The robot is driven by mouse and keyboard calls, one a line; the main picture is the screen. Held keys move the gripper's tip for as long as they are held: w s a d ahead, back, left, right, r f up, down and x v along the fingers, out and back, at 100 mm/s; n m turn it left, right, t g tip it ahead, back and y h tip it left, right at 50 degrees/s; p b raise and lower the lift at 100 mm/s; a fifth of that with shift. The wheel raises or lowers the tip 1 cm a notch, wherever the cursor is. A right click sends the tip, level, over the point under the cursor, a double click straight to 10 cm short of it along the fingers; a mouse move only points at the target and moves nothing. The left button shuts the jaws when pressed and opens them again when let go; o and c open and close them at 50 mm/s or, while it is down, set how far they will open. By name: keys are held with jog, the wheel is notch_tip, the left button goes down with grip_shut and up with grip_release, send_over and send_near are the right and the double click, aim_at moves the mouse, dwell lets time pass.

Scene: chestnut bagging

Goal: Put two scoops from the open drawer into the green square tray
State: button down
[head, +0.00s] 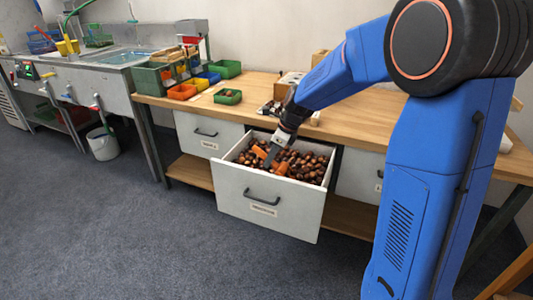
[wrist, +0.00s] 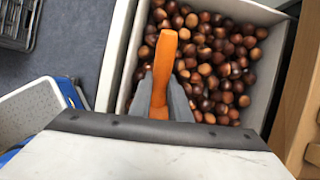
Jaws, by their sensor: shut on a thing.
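The open drawer (head: 266,207) is pulled out from under the workbench and full of brown chestnuts. It also shows in the wrist view (wrist: 122,66). My gripper (head: 270,158) points down into the drawer, shut on an orange scoop (head: 282,169). In the wrist view my gripper (wrist: 159,100) has its fingers on both sides of the orange scoop (wrist: 164,60), over the chestnuts. I cannot tell how much the scoop holds. A small green tray (head: 228,98) with some brown contents stands near the bench's front edge. A larger green tray (head: 226,70) stands behind it.
Orange trays (head: 182,92) and a blue tray (head: 209,77) stand at the bench's left end, near a green box (head: 152,80). Bare wood (head: 190,108) lies around the small green tray. A white bucket (head: 103,145) stands on the floor at left.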

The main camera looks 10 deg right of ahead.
aim_at(285, 166)
jog(key=shift+s+d+f, duration=0.25)
jog(key=shift+d+f, duration=0.15)
jog(key=shift+f, duration=0.2)
jog(key=shift+s+d+f+g+h, duration=0.2)
jog(key=shift+s+d+f+h, duration=0.2)
jog(key=shift+d, duration=0.3)
jog(key=shift+s+d+f+g+h, duration=0.2)
jog(key=shift+s+d+f+h, duration=0.1)
jog(key=shift+s+d+f, duration=0.3)
jog(key=shift+s+d+f+g+h, duration=0.15)
jog(key=shift+d+g+h, duration=0.05)
jog(key=shift+d+h, duration=0.25)
jog(key=shift+s+d+f+g+h, duration=0.15)
jog(key=shift+d+g+h, duration=0.05)
jog(key=shift+d+h, duration=0.2)
jog(key=shift+w+a+r+g+h, duration=0.1)
jog(key=shift+a+r+g+h, duration=0.1)
jog(key=shift+r+g+h, duration=0.55)
jog(key=shift+r, duration=0.3)
jog(key=shift+g+h, duration=0.25)
jog(key=shift+h, duration=0.45)
jog(key=shift+v, duration=2.7)
jog(key=shift+a, duration=0.1)
